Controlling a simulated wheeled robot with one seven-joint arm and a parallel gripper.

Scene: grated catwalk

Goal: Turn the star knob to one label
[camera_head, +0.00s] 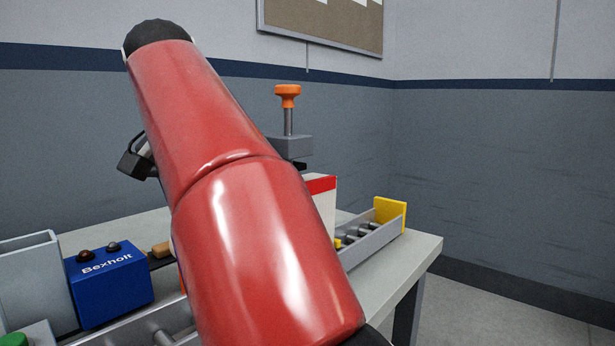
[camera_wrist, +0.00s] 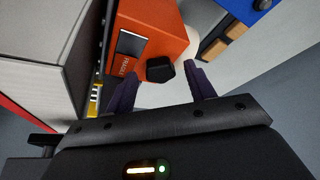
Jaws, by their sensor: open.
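A dark knob (camera_wrist: 160,69), which looks like the star knob, sits on an orange box (camera_wrist: 155,22) in the wrist view. I see gaps on both sides; I cannot tell how far the fingertips are from the knob in depth. In the head view my red arm hides the gripper and the knob.
A blue Bexholt box (camera_head: 112,285) and a grey bin (camera_head: 38,275) stand at left on the table (camera_head: 415,252). A white box with a red band (camera_head: 322,205), a grey tray (camera_head: 372,243) and an orange-topped plunger (camera_head: 288,95) are at right. Wood-coloured blocks (camera_wrist: 236,31) lie near the orange box.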

